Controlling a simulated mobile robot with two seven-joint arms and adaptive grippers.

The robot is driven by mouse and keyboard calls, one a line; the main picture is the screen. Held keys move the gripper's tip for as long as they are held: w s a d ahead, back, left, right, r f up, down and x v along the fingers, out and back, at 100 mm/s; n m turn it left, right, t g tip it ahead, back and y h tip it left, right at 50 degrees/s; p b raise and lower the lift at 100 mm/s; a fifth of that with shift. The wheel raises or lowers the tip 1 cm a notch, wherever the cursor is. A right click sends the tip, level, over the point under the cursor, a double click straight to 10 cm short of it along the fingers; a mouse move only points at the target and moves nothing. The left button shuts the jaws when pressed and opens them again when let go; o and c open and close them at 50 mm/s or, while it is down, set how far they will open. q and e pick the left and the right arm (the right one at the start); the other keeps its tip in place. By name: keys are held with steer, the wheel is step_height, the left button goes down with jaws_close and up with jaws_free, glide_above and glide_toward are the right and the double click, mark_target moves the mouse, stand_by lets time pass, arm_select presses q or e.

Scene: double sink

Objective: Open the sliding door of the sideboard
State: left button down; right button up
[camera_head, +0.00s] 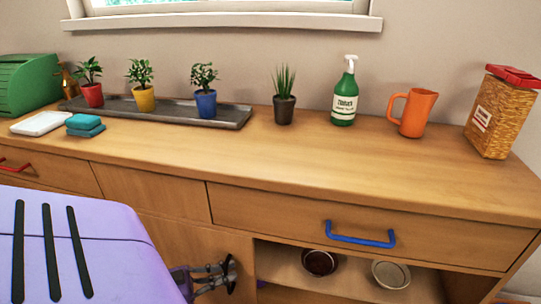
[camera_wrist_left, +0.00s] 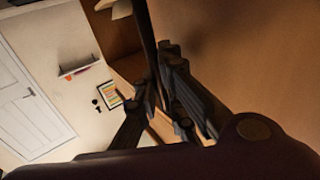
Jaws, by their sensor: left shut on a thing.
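The wooden sideboard (camera_head: 330,165) stands along the wall. Its sliding door (camera_head: 185,240) is a plain wooden panel at lower middle in the head view. Right of the door's edge, the lower compartment (camera_head: 335,284) is uncovered. My left gripper (camera_head: 229,272) is in front of the door near its right edge. It is shut on what appears to be the door's dark upright handle, which shows as a dark bar in the left wrist view (camera_wrist_left: 151,40). The gripper's fingers (camera_wrist_left: 165,110) partly hide the hold. My right gripper is out of view.
A dark bowl (camera_head: 320,262) and a metallic bowl (camera_head: 391,274) stand in the compartment. A drawer with a blue handle (camera_head: 360,236) is above. Potted plants, a green spray bottle (camera_head: 345,95), an orange jug (camera_head: 412,112) and a pasta container (camera_head: 500,115) stand on top.

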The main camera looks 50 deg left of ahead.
arm_select(q)
steer(key=s+a+b, duration=0.1)
steer(key=s+a, duration=0.2)
steer(key=a, duration=0.2)
steer(key=shift+s, duration=0.35)
steer(key=c, duration=2.1)
jaws_free()
steer(key=v, duration=1.2)
